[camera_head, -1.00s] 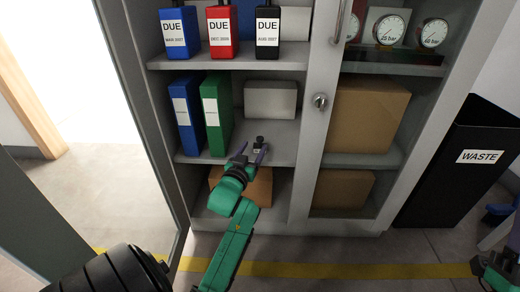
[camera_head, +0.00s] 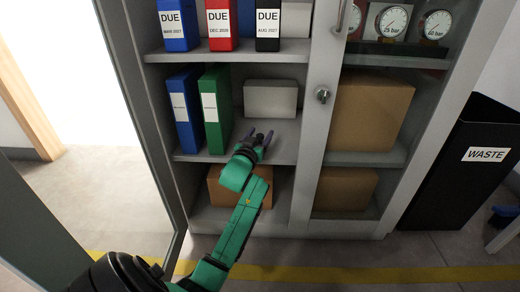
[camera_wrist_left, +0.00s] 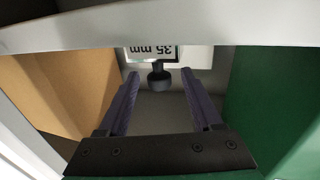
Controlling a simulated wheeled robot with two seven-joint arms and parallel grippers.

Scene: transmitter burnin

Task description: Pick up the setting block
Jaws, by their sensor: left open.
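The setting block, with a black round knob and a pale plate marked "35 mm", shows in the left wrist view (camera_wrist_left: 160,77), where it appears upside down. In the head view only its dark top (camera_head: 259,136) shows, on the cabinet's middle shelf. My left gripper (camera_head: 260,138) reaches in over this shelf's front. It is open, and in the left wrist view its two purple fingers (camera_wrist_left: 160,74) stand on either side of the knob with gaps. Contact is not visible. My right gripper is out of view.
A green binder (camera_head: 216,108) and a blue binder (camera_head: 186,112) stand left of the gripper, with a white box (camera_head: 270,98) behind. DUE binders (camera_head: 220,22) stand above. A cardboard box (camera_head: 370,112) is right, behind the closed door. A waste bin (camera_head: 470,160) stands further right.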

